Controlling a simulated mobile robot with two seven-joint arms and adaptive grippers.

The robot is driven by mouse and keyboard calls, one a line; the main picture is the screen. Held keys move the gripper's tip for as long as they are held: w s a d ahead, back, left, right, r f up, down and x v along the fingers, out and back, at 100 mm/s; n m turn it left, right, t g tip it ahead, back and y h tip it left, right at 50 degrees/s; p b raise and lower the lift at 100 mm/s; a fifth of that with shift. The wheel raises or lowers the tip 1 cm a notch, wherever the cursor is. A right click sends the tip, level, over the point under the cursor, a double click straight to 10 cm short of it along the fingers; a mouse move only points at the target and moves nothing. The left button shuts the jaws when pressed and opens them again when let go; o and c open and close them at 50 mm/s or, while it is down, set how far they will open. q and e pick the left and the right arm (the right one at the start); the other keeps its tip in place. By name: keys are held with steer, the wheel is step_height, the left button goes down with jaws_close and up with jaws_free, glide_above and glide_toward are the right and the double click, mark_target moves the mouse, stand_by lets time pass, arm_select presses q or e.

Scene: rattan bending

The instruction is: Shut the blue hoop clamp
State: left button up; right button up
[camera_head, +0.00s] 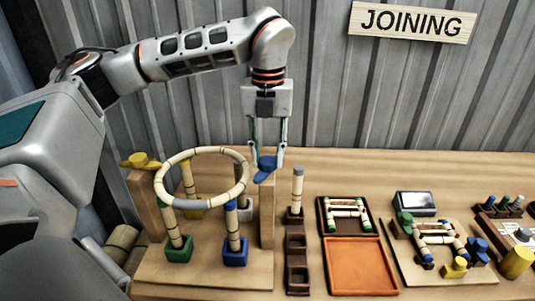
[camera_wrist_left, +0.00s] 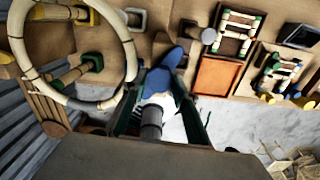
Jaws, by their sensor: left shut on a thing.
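The blue hoop clamp (camera_head: 265,167) is at the top of the right wooden post (camera_head: 267,220), close to the right side of the rattan hoop (camera_head: 201,153). My left gripper (camera_head: 267,157) comes down from above with its fingers shut on the blue clamp. In the left wrist view the blue clamp (camera_wrist_left: 170,60) sticks out beyond the fingers, and the hoop (camera_wrist_left: 130,55) is to its left. Whether the clamp presses on the hoop cannot be told. A yellow clamp (camera_head: 140,160) sits on the left post. My right gripper is not in view.
Rattan legs stand in green (camera_head: 178,250) and blue (camera_head: 235,252) sockets under the hoop. To the right are a brown rack (camera_head: 297,262) with one upright piece, an orange tray (camera_head: 361,268) and a jointed-frame fixture (camera_head: 435,262). A corrugated wall closes off the back.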

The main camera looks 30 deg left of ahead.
mark_target(268, 160)
arm_select(q)
steer(key=m, duration=1.2)
steer(key=shift+m, duration=0.3)
stand_by(0.4)
steer(key=o, duration=1.1)
steer(key=shift+r, duration=0.15)
step_height(268, 160, up, 12)
steer(key=shift+d+f, duration=0.1)
steer(key=shift+f, duration=0.1)
